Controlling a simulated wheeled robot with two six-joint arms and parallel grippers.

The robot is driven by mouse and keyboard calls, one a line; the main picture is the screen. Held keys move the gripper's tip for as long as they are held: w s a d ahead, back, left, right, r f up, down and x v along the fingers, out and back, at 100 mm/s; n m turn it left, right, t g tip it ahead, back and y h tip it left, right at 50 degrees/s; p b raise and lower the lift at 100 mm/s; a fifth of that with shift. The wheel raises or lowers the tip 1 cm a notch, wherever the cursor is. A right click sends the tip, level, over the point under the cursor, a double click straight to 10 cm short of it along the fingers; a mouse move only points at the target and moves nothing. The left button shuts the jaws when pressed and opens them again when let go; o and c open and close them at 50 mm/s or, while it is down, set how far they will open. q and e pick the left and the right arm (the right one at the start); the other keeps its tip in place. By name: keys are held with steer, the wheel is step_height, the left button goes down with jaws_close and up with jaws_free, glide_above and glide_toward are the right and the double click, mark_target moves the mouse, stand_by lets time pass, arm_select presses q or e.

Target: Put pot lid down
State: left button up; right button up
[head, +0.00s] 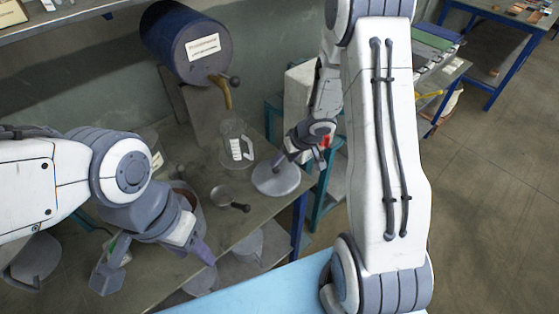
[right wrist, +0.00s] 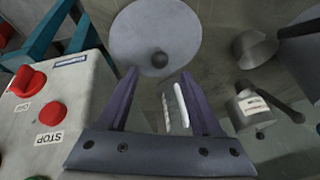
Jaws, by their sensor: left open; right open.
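The pot lid (head: 272,182) is a round grey disc lying flat on the grey table near its right edge. In the right wrist view the lid (right wrist: 140,35) shows with its dark round knob (right wrist: 159,60). My right gripper (head: 292,160) is open over the lid. In the wrist view its fingertips (right wrist: 158,74) are spread to either side below the knob, and I see nothing held; whether they touch the lid I cannot tell. My left gripper (head: 156,274) is open at the lower left, in front of a grey pot (head: 190,190) that it partly hides.
A glass jug (head: 235,150) and a small pan (head: 224,194) stand left of the lid. A blue drum (head: 185,45) with a tap is behind. A control box (right wrist: 55,115) with red knobs is close beside my right gripper. More vessels (head: 245,245) sit on a lower shelf.

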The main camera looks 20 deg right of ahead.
steer(key=s+a+r+n+t+h+p, duration=0.1)
steer(key=s+a+r+h, duration=0.2)
steer(key=r, duration=0.6)
steer(key=s+a+r+n+h+p, duration=0.15)
steer(key=a+r, duration=0.25)
steer(key=r, duration=0.4)
arm_select(q)
steer(key=shift+r+b, duration=0.55)
steer(key=shift+b, duration=0.6)
arm_select(e)
steer(key=s+a+r+n+g+y, duration=0.1)
steer(key=s+a, duration=0.4)
steer(key=s, duration=0.6)
steer(key=s+a+r+n+g+y, duration=0.1)
steer(key=s+a+g, duration=0.3)
steer(key=s, duration=0.7)
steer(key=shift+s+a+n+y, duration=0.2)
steer(key=shift+a+n+y, duration=0.15)
steer(key=shift+a+n, duration=0.4)
